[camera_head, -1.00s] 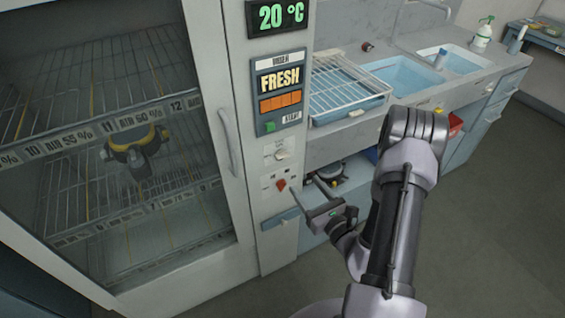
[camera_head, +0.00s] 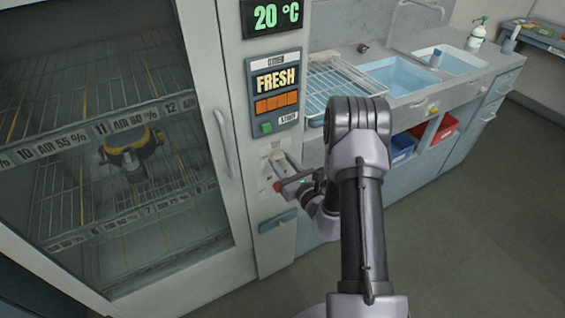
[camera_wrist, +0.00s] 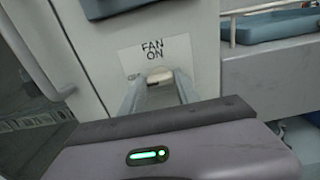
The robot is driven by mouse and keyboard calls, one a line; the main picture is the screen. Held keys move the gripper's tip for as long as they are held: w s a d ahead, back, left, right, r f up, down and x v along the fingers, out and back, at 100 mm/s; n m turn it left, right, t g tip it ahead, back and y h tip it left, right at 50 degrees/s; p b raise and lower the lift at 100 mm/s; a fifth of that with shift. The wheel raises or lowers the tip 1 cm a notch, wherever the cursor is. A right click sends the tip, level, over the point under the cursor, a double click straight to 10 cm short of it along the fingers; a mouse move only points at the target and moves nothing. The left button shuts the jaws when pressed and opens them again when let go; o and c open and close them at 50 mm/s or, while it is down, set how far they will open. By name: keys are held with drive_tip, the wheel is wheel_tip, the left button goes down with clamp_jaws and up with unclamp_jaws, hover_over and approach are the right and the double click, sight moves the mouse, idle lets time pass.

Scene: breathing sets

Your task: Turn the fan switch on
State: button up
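The fan switch (camera_wrist: 158,75) is a small pale knob on the cabinet's front panel, just under a white label reading "FAN ON" (camera_wrist: 152,49) in the wrist view. My gripper (camera_wrist: 157,88) is open, its two fingers apart and pointing at the panel, with the switch between or just beyond their tips. I cannot tell whether the fingers touch it. In the head view my gripper (camera_head: 277,172) is at the panel below the timer display and covers most of the switch area.
The glass-door cabinet (camera_head: 229,200) has a vertical door handle (camera_head: 224,143) left of the panel. A blue handle (camera_head: 278,221) sits below my gripper. To the right are a wire rack (camera_head: 338,80), sinks (camera_head: 402,75) and a counter. The floor (camera_head: 470,230) at right is clear.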

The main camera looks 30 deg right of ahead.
clamp_jaws()
drive_tip(key=m+p, duration=0.2)
drive_tip(key=m, duration=0.1)
drive_tip(key=shift+r+m, duration=0.1)
drive_tip(key=shift+m, duration=0.3)
drive_tip(key=m+p, duration=0.2)
drive_tip(key=m, duration=0.1)
drive_tip(key=shift+m, duration=0.3)
drive_tip(key=m+p, duration=0.3)
drive_tip(key=m, duration=0.2)
drive_tip(key=shift+m+p, duration=0.75)
drive_tip(key=shift+m, duration=1.95)
drive_tip(key=shift+f, duration=0.2)
